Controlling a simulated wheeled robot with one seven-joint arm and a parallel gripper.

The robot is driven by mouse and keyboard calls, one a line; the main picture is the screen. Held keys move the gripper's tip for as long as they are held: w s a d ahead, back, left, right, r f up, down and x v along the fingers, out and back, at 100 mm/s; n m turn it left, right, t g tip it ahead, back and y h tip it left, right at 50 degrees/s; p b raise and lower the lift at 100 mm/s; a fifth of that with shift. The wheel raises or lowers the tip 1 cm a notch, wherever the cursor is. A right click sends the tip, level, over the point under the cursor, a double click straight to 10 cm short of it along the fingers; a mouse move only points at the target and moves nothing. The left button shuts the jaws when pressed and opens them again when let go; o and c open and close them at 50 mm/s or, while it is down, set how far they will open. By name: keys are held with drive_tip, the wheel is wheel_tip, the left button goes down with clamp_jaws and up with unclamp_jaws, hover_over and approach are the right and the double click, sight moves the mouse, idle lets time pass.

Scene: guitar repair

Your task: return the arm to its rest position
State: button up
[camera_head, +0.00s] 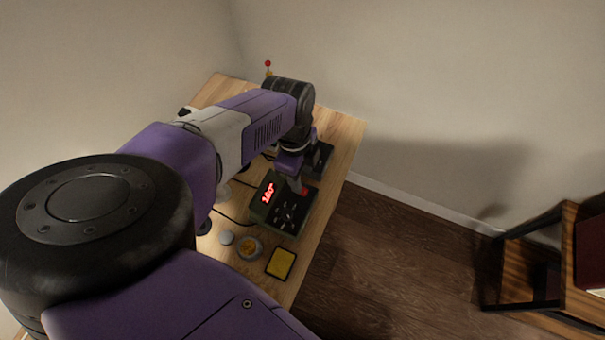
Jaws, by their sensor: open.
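My purple arm reaches from the lower left over the wooden workbench (337,150). My gripper (299,186) points down at the bench's right part, over the far side of a dark box with a red lit number display (268,193). One finger shows close to a red spot on the box; whether it touches cannot be told. My arm links hide much of the bench and part of the gripper. I see nothing held in it.
A yellow pad in a dark tray (281,263) and a small round tin (249,247) lie near the box. A dark block (319,160) stands just behind the gripper. A wooden shelf (540,260) stands at right, with open floor (400,255) between. Walls close in behind the bench.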

drive_tip(key=shift+a+r, duration=0.1)
drive_tip(key=shift+r, duration=0.5)
